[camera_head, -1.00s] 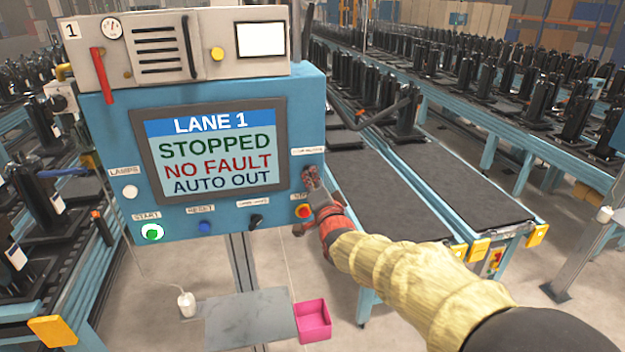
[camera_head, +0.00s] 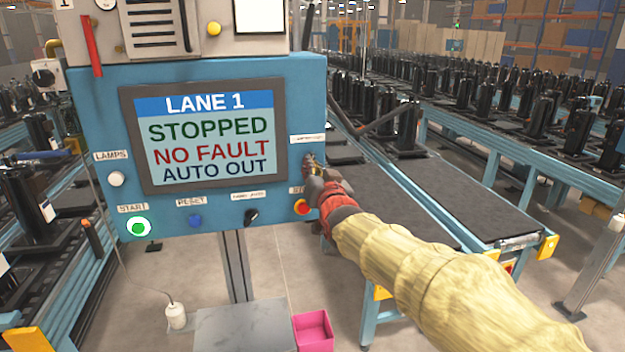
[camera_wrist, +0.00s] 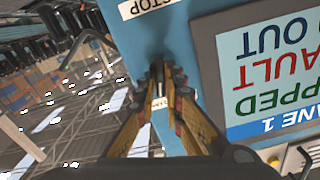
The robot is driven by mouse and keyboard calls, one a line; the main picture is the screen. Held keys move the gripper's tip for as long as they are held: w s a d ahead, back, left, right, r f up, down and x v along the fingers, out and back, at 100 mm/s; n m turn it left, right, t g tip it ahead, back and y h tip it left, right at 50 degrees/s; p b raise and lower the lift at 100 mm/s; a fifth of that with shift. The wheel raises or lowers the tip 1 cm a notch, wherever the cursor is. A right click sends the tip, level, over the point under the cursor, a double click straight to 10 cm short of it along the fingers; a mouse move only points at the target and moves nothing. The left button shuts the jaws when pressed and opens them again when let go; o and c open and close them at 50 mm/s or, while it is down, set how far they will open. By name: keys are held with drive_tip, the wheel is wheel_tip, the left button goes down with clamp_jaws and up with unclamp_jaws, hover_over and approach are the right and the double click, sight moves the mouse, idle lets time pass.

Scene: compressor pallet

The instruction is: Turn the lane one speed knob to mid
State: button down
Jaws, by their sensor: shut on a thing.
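The blue lane one control panel (camera_head: 90,88) faces me, its screen (camera_head: 205,137) reading LANE 1, STOPPED, NO FAULT, AUTO OUT. My gripper (camera_head: 312,166) is at the panel's right edge, just below a small white label (camera_head: 307,139) too small to read. It is shut on the speed knob, which the fingers hide in the head view. In the wrist view, my fingers (camera_wrist: 158,88) are close together against the blue panel face, with a narrow gap between them. The knob's pointer position cannot be seen.
The red stop button (camera_head: 302,207) is just below my gripper. A black selector (camera_head: 252,216), blue reset button (camera_head: 195,220) and lit green start button (camera_head: 139,227) run along the panel's bottom. A conveyor (camera_head: 455,205) lies right of the panel; a pink bin (camera_head: 313,330) sits below.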

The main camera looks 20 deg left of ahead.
drive_tip(key=shift+f+n+b, duration=0.15)
drive_tip(key=shift+n+b, duration=0.7)
drive_tip(key=shift+n, duration=0.75)
drive_tip(key=c, duration=1.9)
unclamp_jaws()
drive_tip(key=v, duration=1.2)
